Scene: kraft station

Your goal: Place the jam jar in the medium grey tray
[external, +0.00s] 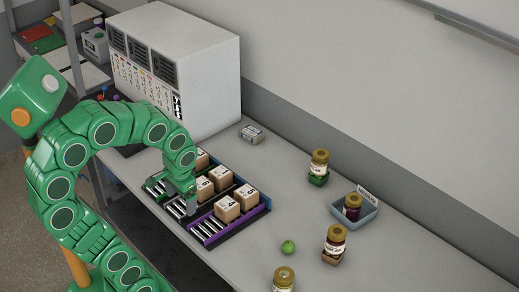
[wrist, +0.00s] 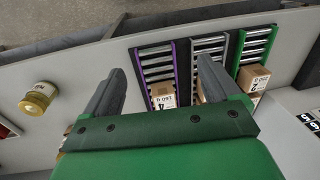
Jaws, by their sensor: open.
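A dark red jar with a gold lid (external: 352,202), which looks like jam, stands inside a small blue-grey tray (external: 369,216) at the right in the external view. A label card stands at the tray's back edge. Another dark jar with a gold lid and pale label (external: 335,240) stands on a small brown base in front of the tray; I cannot tell its contents. My gripper (external: 183,203) is far to the left, over the roller racks. In the wrist view my gripper (wrist: 162,66) is open, with nothing between its fingers.
Roller racks (external: 209,232) with several small cartons lie under my gripper. A white cabinet (external: 180,70) stands behind.

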